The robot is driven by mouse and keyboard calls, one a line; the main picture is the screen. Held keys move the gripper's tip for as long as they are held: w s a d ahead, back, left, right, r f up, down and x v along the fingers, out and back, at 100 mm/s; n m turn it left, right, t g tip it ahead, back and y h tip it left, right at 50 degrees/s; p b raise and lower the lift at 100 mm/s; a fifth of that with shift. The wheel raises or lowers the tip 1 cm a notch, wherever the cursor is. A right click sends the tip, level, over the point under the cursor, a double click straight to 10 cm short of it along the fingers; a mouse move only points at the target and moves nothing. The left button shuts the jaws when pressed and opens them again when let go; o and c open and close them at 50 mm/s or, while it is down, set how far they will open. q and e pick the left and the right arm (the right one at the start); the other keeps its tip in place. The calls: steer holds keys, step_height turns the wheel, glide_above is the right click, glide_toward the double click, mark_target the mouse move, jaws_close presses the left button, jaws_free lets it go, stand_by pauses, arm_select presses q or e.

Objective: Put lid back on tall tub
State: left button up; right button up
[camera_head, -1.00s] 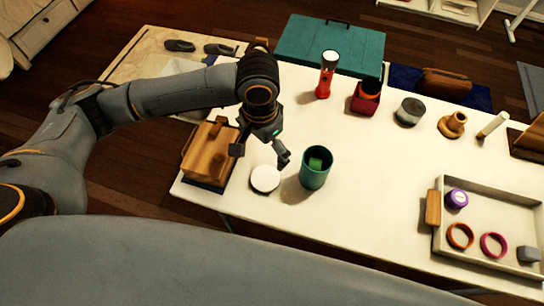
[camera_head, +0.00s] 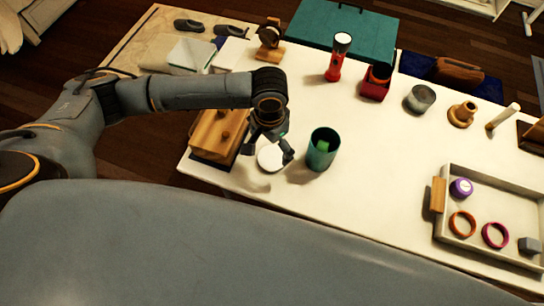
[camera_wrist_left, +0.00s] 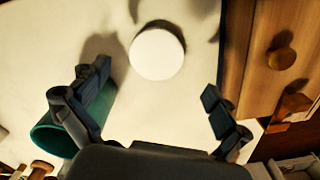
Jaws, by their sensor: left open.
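The tall tub is a teal-green open cylinder (camera_head: 321,153) standing upright on the white table, with a green block visible inside. In the left wrist view the tub (camera_wrist_left: 62,137) shows at the lower left, partly behind a finger. A round white lid (camera_head: 269,160) lies flat on the table, left of the tub. In the left wrist view the lid (camera_wrist_left: 157,54) is ahead of and between the fingertips. My left gripper (camera_head: 268,153) is open and empty above the lid, and its fingers (camera_wrist_left: 156,92) are apart from it. My right gripper is not in view.
A wooden box with knobs (camera_head: 217,137) stands close left of the lid. A red flashlight (camera_head: 335,66), a red container (camera_head: 376,86) and a grey round tin (camera_head: 420,98) stand farther back. A tray (camera_head: 490,204) with rings is at right. The table's middle is clear.

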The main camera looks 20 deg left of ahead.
mark_target(272, 158)
arm_select(q)
steer(key=shift+f, duration=0.15)
steer(key=f, duration=0.5)
steer(key=shift+d+f, duration=0.1)
steer(key=shift+d, duration=0.15)
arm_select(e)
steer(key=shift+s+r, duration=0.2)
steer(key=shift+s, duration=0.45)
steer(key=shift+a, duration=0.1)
arm_select(q)
steer(key=shift+c, duration=0.6)
steer(key=c, duration=0.8)
